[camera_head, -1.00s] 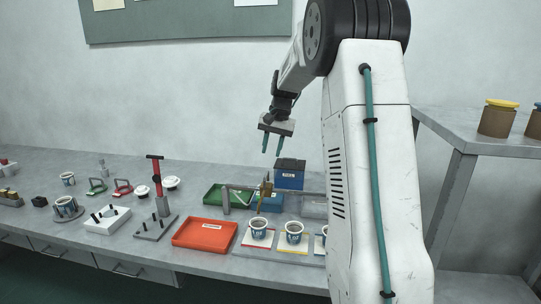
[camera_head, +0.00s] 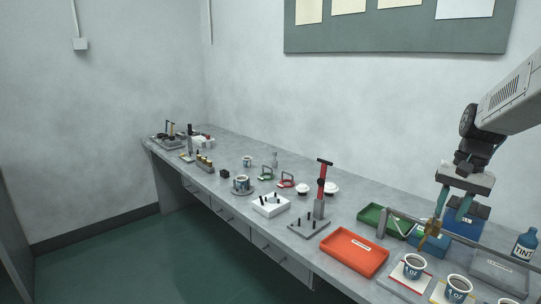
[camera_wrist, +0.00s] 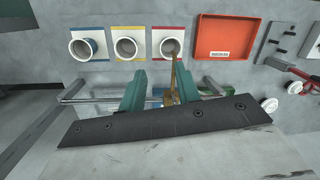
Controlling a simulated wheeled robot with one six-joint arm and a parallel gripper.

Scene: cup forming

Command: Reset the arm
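My gripper (camera_head: 452,207) hangs fingers-down over the right part of the bench in the head view. Its two teal fingers stand apart, and nothing shows clasped between them. In the wrist view my gripper (camera_wrist: 160,88) also shows spread fingers, with a brass-coloured piece (camera_wrist: 176,78) close by the right finger; I cannot tell whether they touch. The same brass piece (camera_head: 434,231) is at a metal rail below the fingers in the head view. My arm comes in from the right edge; most of it is out of view.
White cups (camera_head: 413,268) stand on coloured-edged mats at the bench front, three in the wrist view (camera_wrist: 126,46). A red tray (camera_head: 348,252), a green tray (camera_head: 372,214), blue bin (camera_head: 478,212) and TINT bottle (camera_head: 524,246) are nearby. A red-handled press (camera_head: 321,190) stands left. Space above the bench is open.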

